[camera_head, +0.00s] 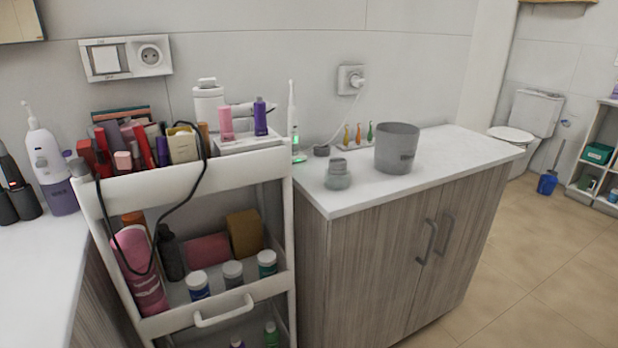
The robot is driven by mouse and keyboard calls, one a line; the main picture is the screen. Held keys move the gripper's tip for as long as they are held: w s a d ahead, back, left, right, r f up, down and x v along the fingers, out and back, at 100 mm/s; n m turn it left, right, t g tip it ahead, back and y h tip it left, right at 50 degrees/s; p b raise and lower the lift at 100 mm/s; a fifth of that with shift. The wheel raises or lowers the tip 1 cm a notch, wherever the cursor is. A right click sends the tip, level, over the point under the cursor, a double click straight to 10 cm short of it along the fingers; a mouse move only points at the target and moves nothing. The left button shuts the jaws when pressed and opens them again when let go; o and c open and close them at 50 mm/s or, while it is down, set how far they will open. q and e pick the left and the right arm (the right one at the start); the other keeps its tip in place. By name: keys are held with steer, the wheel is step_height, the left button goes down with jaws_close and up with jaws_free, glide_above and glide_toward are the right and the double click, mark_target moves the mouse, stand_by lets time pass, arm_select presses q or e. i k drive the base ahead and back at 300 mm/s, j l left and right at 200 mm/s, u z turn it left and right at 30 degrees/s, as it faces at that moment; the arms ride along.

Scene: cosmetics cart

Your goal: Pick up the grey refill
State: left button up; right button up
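Two small grey containers could be the grey refill, and I cannot tell which it is. A grey translucent jar (338,177) with a narrower neck stands upright on the white counter, left of a larger grey cup (396,149). Neither of my grippers is in view, and nothing is touching these containers.
A black cable (167,216) hangs over the cart's front edge. The top tray is crowded with cosmetics. A toothbrush (291,112) and colored brush heads (358,134) stand behind the jar. The counter right of the cup is clear.

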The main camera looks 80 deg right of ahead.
mark_target(337, 165)
steer(key=z, duration=2.2)
